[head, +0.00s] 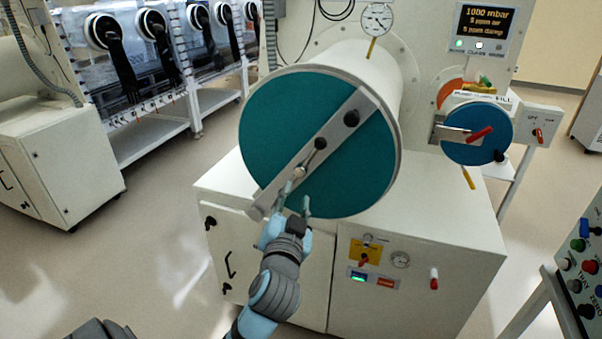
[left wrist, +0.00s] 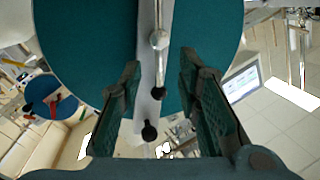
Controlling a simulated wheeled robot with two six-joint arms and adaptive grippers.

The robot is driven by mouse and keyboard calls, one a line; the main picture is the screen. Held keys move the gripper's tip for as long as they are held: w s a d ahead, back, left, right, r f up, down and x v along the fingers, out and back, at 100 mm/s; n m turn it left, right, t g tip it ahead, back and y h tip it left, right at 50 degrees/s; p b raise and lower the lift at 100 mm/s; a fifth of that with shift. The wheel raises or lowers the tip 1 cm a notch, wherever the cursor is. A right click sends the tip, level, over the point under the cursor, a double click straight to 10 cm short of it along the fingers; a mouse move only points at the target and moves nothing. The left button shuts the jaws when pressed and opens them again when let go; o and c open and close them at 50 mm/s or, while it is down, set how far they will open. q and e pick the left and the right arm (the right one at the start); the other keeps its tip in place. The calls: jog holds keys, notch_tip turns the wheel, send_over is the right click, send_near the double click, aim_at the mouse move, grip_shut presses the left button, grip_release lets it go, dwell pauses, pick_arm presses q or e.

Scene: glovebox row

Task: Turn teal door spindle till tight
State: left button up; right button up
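The teal door (head: 275,125) is a round disc on the end of a white cylinder, shut against it. A grey bar (head: 335,125) crosses it diagonally. The spindle (head: 299,172) is a metal hub with a thin rod and dark knobs, on the bar; its hub also shows in the left wrist view (left wrist: 159,40). My left gripper (head: 295,197) is open in front of the door's lower part. In the left wrist view its fingers (left wrist: 158,75) stand apart on either side of the bar and spindle rod, with gaps visible. My right gripper is not in view.
A smaller blue door (head: 478,122) with a red handle is at the right. A pressure gauge (head: 377,17) stands above the cylinder. A white cabinet (head: 420,275) is below, and a button panel (head: 582,265) is at the right edge. Gloveboxes with black gloves line the back left.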

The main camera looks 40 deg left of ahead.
aim_at(301, 171)
pick_arm(q)
jog(key=x, duration=1.2)
jog(key=shift+w+a, duration=0.1)
jog(key=shift+w, duration=0.25)
jog(key=shift+c, duration=0.2)
jog(key=shift+f, duration=0.1)
grip_shut()
